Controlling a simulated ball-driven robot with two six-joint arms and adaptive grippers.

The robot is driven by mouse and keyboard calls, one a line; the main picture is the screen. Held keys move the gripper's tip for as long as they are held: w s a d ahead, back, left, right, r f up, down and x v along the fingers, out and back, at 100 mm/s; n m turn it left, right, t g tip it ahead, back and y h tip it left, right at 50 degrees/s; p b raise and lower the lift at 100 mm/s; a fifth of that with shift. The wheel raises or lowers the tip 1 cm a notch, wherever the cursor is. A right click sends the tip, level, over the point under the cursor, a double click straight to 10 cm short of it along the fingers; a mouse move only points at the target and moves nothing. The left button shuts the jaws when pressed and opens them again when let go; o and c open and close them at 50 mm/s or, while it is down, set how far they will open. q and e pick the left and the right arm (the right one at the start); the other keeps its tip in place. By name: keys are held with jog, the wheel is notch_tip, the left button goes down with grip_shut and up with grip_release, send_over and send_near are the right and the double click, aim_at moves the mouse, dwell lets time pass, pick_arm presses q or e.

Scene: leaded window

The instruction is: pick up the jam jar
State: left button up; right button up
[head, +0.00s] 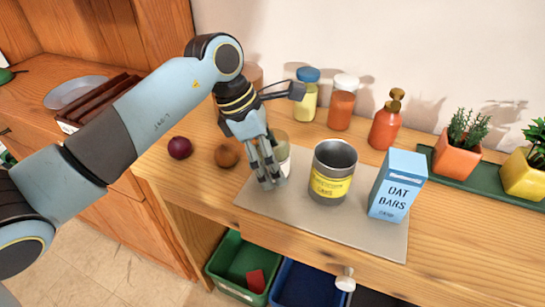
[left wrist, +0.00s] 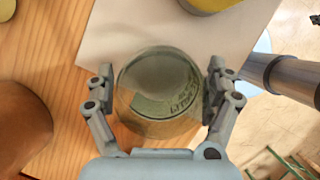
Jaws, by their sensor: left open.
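The jam jar, a clear glass jar with a pale label, shows in the left wrist view (left wrist: 160,92) from above, between the two fingers of my left gripper (head: 269,172). The fingers are open on either side of it, close to its wall; I cannot tell if they touch. In the head view the jar (head: 283,143) is mostly hidden behind my fingers, at the mat's left edge. The label's print is too blurred to read surely. My right gripper is not in view.
A grey mat (head: 300,222) holds a metal tin with yellow label (head: 332,172) and a blue oat bars box (head: 397,187). An orange-brown round fruit (head: 227,154) lies left of the jar. Lidded jars and a pump bottle (head: 385,125) stand behind. Bins (head: 238,262) sit below the counter.

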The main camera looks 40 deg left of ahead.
pick_arm(q)
jog(key=shift+w+f, duration=0.1)
jog(key=shift+f, duration=0.2)
jog(key=c, duration=1.3)
